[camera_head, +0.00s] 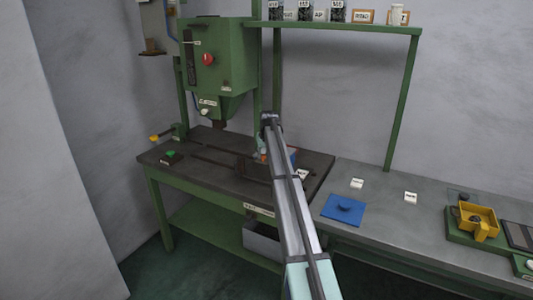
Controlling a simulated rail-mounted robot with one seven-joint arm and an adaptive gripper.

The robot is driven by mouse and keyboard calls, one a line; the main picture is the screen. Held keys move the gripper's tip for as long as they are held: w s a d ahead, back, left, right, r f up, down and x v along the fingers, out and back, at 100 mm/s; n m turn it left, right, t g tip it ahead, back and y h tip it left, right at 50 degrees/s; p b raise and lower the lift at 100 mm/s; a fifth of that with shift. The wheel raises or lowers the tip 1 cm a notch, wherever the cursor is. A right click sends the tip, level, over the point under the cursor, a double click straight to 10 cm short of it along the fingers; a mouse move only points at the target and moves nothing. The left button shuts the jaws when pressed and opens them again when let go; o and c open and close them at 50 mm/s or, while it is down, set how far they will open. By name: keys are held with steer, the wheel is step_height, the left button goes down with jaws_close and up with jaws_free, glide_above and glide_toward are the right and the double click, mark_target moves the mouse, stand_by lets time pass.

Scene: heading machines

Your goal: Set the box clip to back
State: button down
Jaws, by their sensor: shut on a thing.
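My arm reaches from the bottom of the picture to the dark table of the green machine. My gripper (262,156) is at the arm's far end, low over this table, small and partly hidden by the arm. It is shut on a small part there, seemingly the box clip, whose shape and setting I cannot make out. A small blue and orange box-like thing (291,154) shows just right of the arm, beside the gripper. The arm covers part of it.
The green machine (215,60) with a red button stands behind left. A green shelf frame (400,100) rises behind. On the grey bench at right are a blue plate (343,209), white labels and a yellow box (478,222).

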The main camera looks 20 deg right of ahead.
steer(key=shift+s+a, duration=0.15)
steer(key=c, duration=0.9)
jaws_free()
steer(key=shift+a, duration=0.1)
steer(key=shift+o, duration=0.2)
steer(key=v, duration=1.2)
